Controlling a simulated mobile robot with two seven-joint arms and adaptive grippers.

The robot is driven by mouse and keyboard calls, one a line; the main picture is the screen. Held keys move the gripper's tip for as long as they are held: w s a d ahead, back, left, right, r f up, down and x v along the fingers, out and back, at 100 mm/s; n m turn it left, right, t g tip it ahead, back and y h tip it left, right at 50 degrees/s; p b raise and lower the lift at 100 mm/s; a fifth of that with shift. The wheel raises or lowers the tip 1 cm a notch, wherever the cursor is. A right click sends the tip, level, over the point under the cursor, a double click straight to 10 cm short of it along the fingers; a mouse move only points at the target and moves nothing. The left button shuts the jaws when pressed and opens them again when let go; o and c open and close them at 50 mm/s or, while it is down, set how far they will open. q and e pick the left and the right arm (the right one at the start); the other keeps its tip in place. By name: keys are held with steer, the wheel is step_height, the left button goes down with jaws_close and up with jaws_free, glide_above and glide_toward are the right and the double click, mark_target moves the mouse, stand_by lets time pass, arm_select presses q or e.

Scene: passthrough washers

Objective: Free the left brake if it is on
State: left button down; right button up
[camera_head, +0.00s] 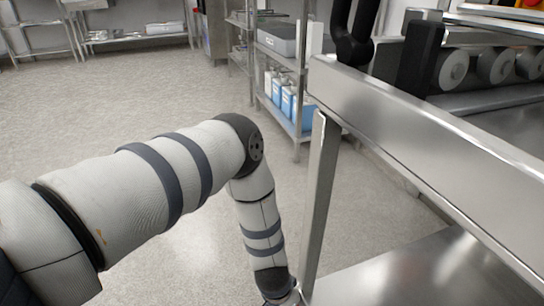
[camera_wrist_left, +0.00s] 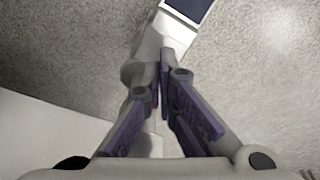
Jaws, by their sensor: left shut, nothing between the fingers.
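The head view shows my left arm reaching down beside the steel table's near leg (camera_head: 319,200); its gripper is cut off by the bottom edge. In the left wrist view my left gripper (camera_wrist_left: 164,72) is shut, its purple-padded fingers close together at the tips. Just beyond the tips is a pale grey fitting (camera_wrist_left: 157,44) over the floor, partly hidden by the fingers. A small red spot shows between the fingers. I cannot tell whether the fingers touch the fitting, or whether it is the brake and how it is set. My right gripper is out of view.
The steel table's top rail (camera_head: 410,125) and lower shelf (camera_head: 400,275) lie to the right of my arm. A wire rack (camera_head: 297,132) with blue-labelled bottles (camera_head: 287,103) stands behind. The speckled floor (camera_head: 110,105) is open at left.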

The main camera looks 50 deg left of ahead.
arm_select(q)
steer(key=shift+f, duration=0.2)
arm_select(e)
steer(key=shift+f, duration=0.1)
